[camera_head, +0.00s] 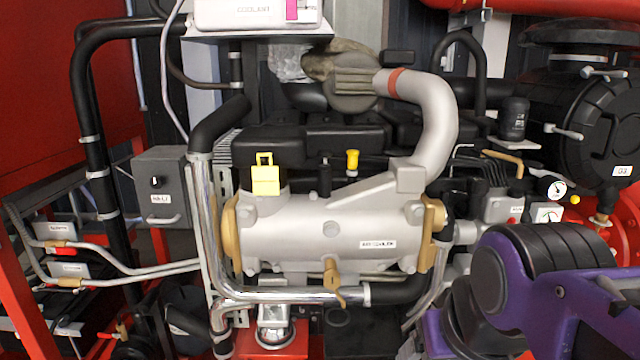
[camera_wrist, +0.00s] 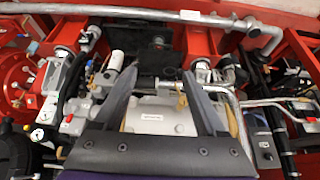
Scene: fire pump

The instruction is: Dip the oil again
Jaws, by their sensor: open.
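A yellow-topped dipstick (camera_head: 352,161) stands upright behind the silver air cooler (camera_head: 330,228) in the head view. The silver cooler (camera_wrist: 160,112) shows beyond and between the fingers. I cannot make out the dipstick in the wrist view. In the head view my purple arm is at the lower right, and its gripper is not seen there.
A curved silver pipe (camera_head: 435,110) rises right of the dipstick. A chrome pipe (camera_head: 199,225) runs down the cooler's left side. A white coolant tank (camera_head: 258,14) stands above. Pressure gauges (camera_head: 556,188) and a black round housing (camera_head: 580,120) are at the right.

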